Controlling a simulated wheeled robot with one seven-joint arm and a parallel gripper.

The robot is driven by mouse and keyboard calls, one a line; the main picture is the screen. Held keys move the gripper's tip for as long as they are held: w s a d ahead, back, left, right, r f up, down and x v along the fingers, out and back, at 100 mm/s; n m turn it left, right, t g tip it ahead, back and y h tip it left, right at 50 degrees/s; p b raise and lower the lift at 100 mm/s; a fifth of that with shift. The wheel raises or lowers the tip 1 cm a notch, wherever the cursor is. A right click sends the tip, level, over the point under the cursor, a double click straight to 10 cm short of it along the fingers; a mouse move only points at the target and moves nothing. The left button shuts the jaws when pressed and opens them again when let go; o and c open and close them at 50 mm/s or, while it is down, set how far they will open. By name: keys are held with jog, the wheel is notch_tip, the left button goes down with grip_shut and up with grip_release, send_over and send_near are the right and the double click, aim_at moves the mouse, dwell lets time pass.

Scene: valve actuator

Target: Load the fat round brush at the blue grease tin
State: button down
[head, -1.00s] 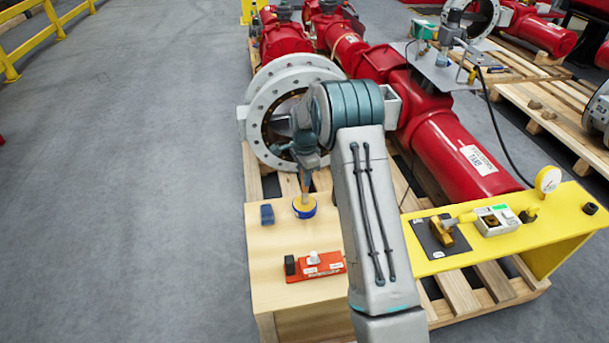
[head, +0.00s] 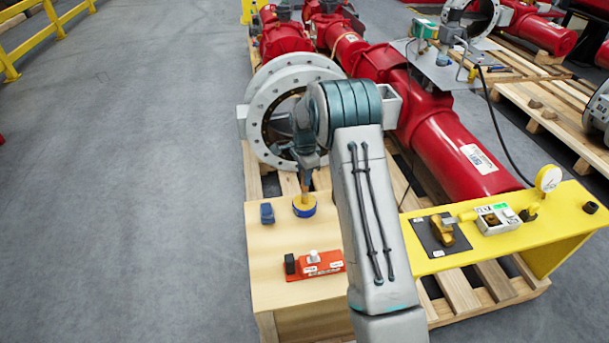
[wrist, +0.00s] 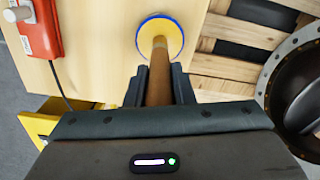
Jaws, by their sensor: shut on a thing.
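The blue grease tin (head: 304,211) stands on the wooden bench top, with yellowish grease showing inside its blue rim. It also shows in the wrist view (wrist: 176,28). My gripper (wrist: 159,76) is shut on the brush handle (wrist: 158,82), a brown round stick that runs from between the fingers to the tin. In the head view my gripper (head: 305,172) is above the tin with the brush pointing down. The brush's bristle end is at the grease in the tin; how deep it sits I cannot tell.
An orange box (head: 318,263) and a dark blue block (head: 267,213) stand on the wooden bench (head: 270,285). A round grey flange (head: 262,125) is close behind. A yellow bench (head: 520,237) with fittings is to the right. Grey floor is free on the left.

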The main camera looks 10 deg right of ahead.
dwell(0.3)
jog(key=shift+r+p, duration=2.1)
jog(key=shift+r, duration=1.45)
